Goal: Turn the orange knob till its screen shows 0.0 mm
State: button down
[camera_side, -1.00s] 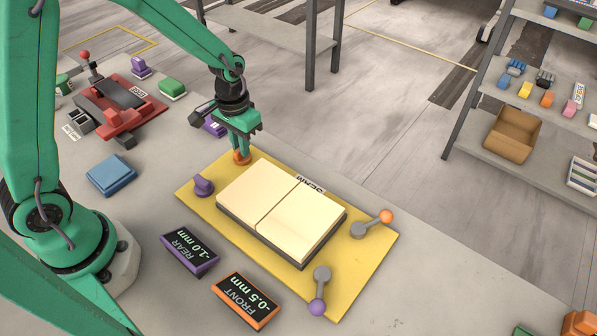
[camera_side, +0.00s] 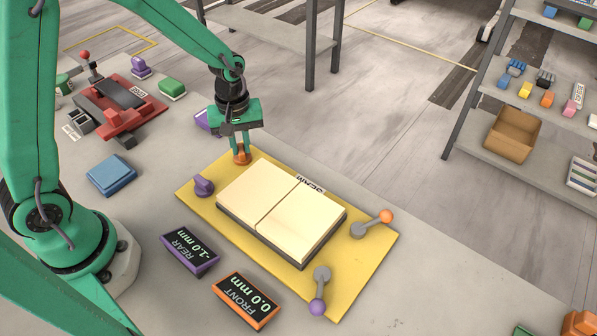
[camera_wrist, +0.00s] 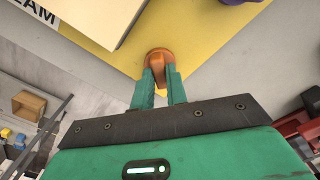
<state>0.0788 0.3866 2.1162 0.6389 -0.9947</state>
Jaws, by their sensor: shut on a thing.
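The orange knob (camera_side: 242,155) sits at the far left corner of the yellow plate (camera_side: 222,222). My gripper (camera_side: 240,148) points down from above and is shut on the orange knob. In the wrist view the two green fingers (camera_wrist: 160,80) hold the knob (camera_wrist: 158,58) from both sides, covering part of it. The orange-framed screen (camera_side: 247,300), marked FRONT, reads 0.0 mm. The purple-framed screen (camera_side: 190,249), marked REAR, reads -1.0 mm.
A purple knob (camera_side: 203,186) is near my gripper on the plate. Two cream blocks (camera_side: 280,210) lie mid-plate. Levers with orange (camera_side: 386,216) and purple (camera_side: 317,307) ends are at the right. A blue block (camera_side: 111,175) and red fixture (camera_side: 118,108) stand left.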

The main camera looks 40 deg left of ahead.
aim_at(241, 148)
jog(key=shift+r+n, duration=0.1)
jog(key=shift+n, duration=0.5)
jog(key=c, duration=1.4)
grip_release()
jog(key=shift+r, duration=3.85)
